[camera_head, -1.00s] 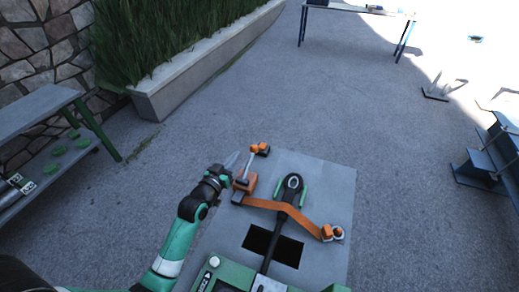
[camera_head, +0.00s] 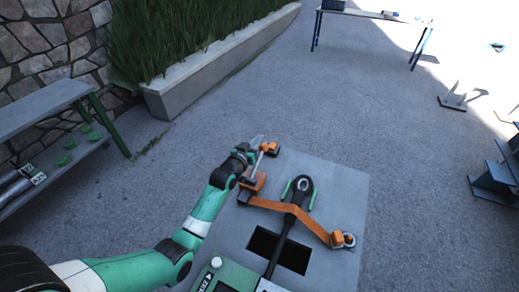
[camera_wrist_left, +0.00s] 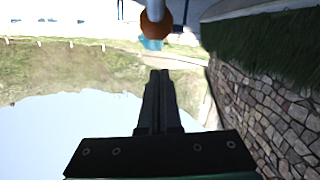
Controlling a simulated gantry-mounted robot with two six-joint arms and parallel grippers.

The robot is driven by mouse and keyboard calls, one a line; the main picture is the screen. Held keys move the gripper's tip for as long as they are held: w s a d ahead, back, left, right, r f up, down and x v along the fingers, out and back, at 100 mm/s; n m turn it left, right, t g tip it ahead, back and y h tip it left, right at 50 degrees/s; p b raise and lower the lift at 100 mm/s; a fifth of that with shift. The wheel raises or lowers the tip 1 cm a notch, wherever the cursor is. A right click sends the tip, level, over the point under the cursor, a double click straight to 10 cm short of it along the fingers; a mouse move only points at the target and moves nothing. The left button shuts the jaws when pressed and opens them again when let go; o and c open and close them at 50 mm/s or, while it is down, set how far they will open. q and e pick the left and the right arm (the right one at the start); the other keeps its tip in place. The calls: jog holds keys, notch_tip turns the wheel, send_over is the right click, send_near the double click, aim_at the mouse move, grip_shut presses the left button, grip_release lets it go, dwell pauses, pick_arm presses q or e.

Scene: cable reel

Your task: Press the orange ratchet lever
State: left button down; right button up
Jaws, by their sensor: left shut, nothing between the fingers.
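The orange ratchet lever (camera_head: 262,160) is a thin grey bar with orange ends at its top, rising from an orange ratchet body (camera_head: 252,182) on the grey plate. My left gripper (camera_head: 258,140) is just to the left of the lever's upper end, with its fingertips about level with the orange ends. I cannot tell whether they touch. In the left wrist view the fingers (camera_wrist_left: 160,74) are shut with nothing between them. An orange knob on a grey rod (camera_wrist_left: 153,30) shows beyond the fingertips there. My right gripper is out of view.
An orange strap (camera_head: 290,208) runs across the grey plate (camera_head: 335,195) to an orange fitting (camera_head: 340,239). A black arm with a ring end (camera_head: 303,186) crosses it. A rectangular dark opening (camera_head: 290,252) lies below. A bench (camera_head: 45,105) stands at left.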

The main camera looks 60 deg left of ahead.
aim_at(257, 163)
pick_arm(q)
jog(key=f, duration=0.2)
jog(key=shift+w+d+f+b, duration=0.1)
jog(key=shift+d+f+b, duration=0.15)
jog(key=shift+f+b, duration=0.1)
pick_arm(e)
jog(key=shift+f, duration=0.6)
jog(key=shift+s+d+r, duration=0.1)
